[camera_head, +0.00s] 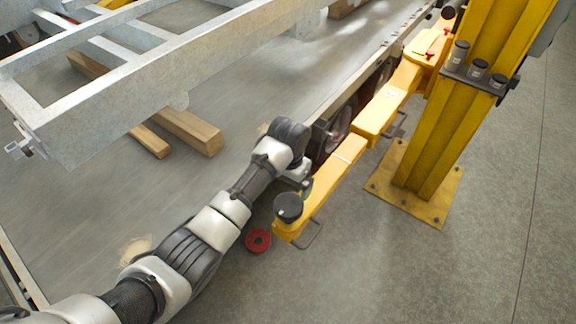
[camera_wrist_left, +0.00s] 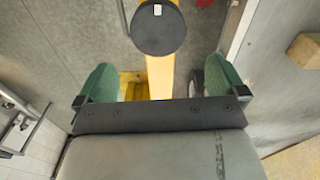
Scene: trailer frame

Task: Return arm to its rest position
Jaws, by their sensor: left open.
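My left arm (camera_head: 215,225) reaches in from the lower left of the head view, stretched over the floor. Its gripper (camera_head: 304,184) is beside the yellow lift arm (camera_head: 335,172), close to the black round pad (camera_head: 288,205) at that arm's end; the fingers are mostly hidden there. In the left wrist view the gripper (camera_wrist_left: 161,82) is open, its two green fingertips wide apart. The black pad (camera_wrist_left: 158,30) and yellow beam (camera_wrist_left: 160,76) show beyond and between them, and nothing is held. My right gripper is not in view.
A yellow lift post (camera_head: 460,105) is bolted to the floor at the right. A grey metal trailer frame (camera_head: 150,75) is at the upper left, with wooden blocks (camera_head: 188,132) below it. A red ring (camera_head: 258,240) lies on the floor. The floor at lower right is clear.

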